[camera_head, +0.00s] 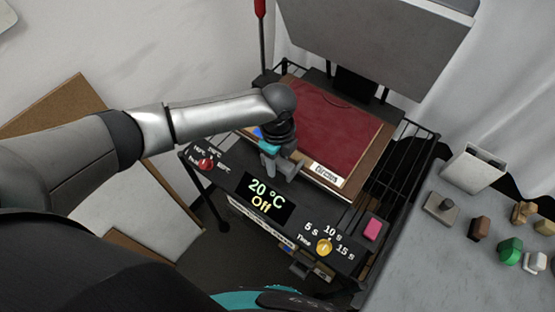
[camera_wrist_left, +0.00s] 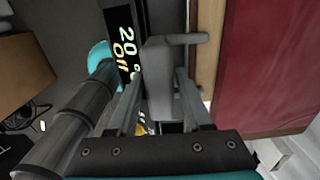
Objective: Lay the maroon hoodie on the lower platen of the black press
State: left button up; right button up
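The maroon hoodie (camera_head: 335,115) lies flat over the lower platen of the black press (camera_head: 392,112), with a dark neckline curve near its far edge. It also shows at the right of the left wrist view (camera_wrist_left: 270,70). The upper platen (camera_head: 385,35) is raised. My left gripper (camera_head: 280,168) points down at the press's front edge, just left of the hoodie. In the left wrist view its fingers (camera_wrist_left: 160,105) flank a grey block-like piece; whether they press on it is unclear. My right gripper is not in view.
The press front has a display (camera_head: 268,197) reading 20 °C and Off, a red knob (camera_head: 206,164) and a yellow knob (camera_head: 324,247). A pink block (camera_head: 373,229) sits at its right. A grey table (camera_head: 455,265) at right holds several small objects.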

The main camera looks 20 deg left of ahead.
pick_arm(q)
jog(key=o, duration=0.3)
jog(key=shift+s, duration=0.1)
notch_tip(320, 180, up, 15)
jog(key=shift+r, duration=0.15)
dwell(0.4)
